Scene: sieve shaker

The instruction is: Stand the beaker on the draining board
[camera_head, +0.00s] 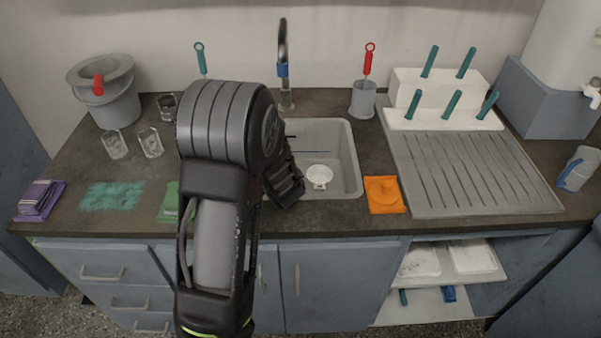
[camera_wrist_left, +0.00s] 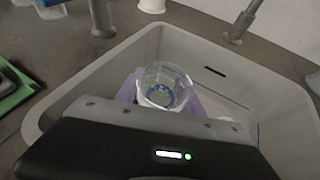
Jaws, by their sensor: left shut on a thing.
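A clear glass beaker (camera_wrist_left: 165,88) with blue at its base shows in the left wrist view, mouth up, right beyond my gripper body and over the sink. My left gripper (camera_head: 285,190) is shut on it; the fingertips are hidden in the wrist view. A purple patch (camera_wrist_left: 130,88) shows on both sides of the beaker; I cannot tell what it is. In the head view the arm hides the beaker. The grey grooved draining board (camera_head: 408,178) lies right of the sink, its grooved area bare. My right gripper is not in view.
The sink (camera_head: 352,160) has a tap (camera_head: 283,60) behind it. An orange cloth (camera_head: 384,194) lies between sink and board.

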